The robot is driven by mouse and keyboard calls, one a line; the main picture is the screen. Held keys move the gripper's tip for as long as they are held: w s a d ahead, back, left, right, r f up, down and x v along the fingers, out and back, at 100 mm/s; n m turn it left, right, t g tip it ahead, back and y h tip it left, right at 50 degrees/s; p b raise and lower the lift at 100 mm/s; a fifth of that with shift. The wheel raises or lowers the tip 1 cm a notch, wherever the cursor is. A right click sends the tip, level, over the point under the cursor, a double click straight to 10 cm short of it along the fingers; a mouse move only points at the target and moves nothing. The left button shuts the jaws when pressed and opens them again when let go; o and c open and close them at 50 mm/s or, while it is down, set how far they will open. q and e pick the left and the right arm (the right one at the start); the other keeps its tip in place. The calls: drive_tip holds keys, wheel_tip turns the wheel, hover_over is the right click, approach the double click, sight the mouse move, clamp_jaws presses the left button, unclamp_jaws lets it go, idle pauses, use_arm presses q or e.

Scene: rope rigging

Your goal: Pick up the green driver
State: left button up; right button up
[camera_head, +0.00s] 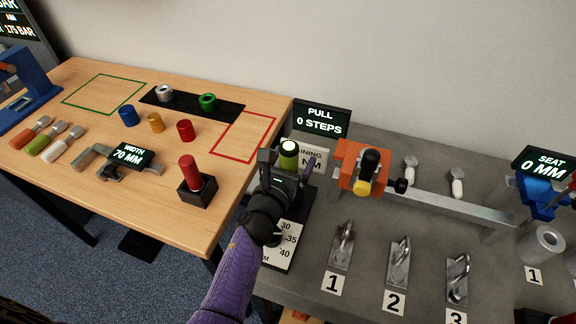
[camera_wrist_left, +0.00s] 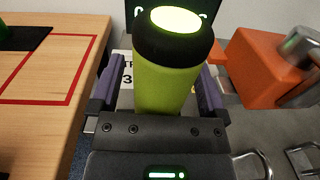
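In the left wrist view the driver (camera_wrist_left: 165,85) shows a lime-green body, a black collar and a glowing yellow-green end. My left gripper (camera_head: 285,168) reaches it from the front. In the left wrist view its fingers (camera_wrist_left: 160,90) stand on either side of the driver, open, with a narrow gap visible on the left side. The driver's lower part is hidden by my gripper. My right gripper is not in view.
A "PULL 0 STEPS" display (camera_head: 321,119) stands behind the driver. An orange clamp block (camera_head: 350,165) on a metal rail is close to the right. Several numbered shackles (camera_head: 399,263) stand in front. The wooden table (camera_head: 120,195) at left holds coloured cylinders and tools.

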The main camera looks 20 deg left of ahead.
use_arm(q)
clamp_jaws()
